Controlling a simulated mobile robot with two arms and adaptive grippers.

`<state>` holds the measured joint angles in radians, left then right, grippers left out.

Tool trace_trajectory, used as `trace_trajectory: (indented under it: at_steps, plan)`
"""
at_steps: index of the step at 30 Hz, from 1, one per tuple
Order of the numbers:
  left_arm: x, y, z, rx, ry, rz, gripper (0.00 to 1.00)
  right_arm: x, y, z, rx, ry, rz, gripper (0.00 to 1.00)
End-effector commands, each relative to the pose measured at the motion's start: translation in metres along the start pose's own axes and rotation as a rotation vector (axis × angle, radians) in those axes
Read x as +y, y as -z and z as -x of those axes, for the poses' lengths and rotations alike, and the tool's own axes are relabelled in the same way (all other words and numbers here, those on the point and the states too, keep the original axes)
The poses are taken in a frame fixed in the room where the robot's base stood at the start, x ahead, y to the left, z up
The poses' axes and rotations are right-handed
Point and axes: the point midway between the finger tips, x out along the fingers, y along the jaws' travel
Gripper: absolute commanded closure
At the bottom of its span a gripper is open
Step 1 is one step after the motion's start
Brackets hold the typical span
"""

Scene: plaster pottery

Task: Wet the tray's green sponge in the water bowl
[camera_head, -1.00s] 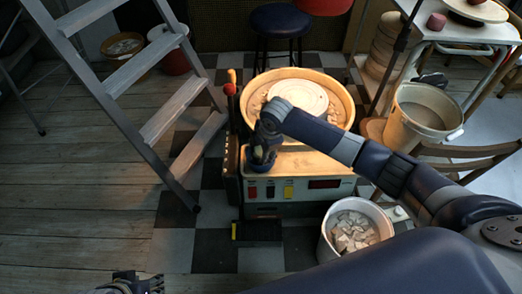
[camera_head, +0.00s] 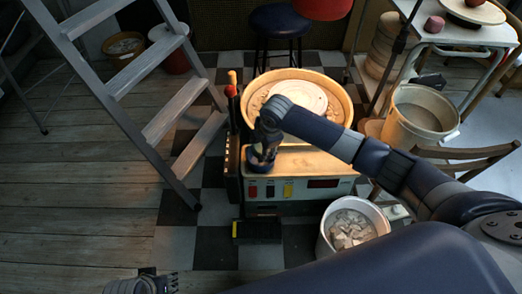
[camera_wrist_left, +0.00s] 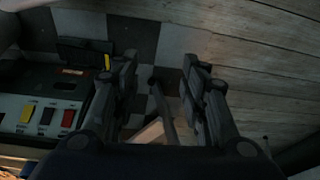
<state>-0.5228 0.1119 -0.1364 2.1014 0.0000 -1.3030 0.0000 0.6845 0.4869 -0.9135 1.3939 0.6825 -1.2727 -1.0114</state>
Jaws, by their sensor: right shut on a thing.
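My right gripper (camera_head: 262,158) is low over the front part of the pottery wheel's housing (camera_head: 310,162), just above its switches. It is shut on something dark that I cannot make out. I cannot pick out a green sponge or a water bowl in either view; one may be hidden under my right gripper. My left gripper (camera_head: 142,284) is at the bottom left edge of the head view, over the floor. In the left wrist view my left gripper (camera_wrist_left: 163,85) is open, its two fingers apart with nothing between them.
The wheel's yellow basin (camera_head: 346,92) holds a pale round disc (camera_head: 302,95). A bucket of pale shards (camera_head: 350,230) stands front right, a larger bucket (camera_head: 420,112) behind it. A stepladder (camera_head: 150,85) stands left.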

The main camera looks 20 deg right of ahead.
Motion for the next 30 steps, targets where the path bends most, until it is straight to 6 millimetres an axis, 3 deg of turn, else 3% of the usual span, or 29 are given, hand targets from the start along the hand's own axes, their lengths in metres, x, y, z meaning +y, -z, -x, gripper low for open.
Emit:
trace_trajectory:
  at_steps: [30]
  plan:
    - [0.004, -0.035, -0.073, -0.045, -0.007, -0.007, 0.60, 0.006, 0.001, 0.020, 0.000, 0.000, 0.000, 0.70]
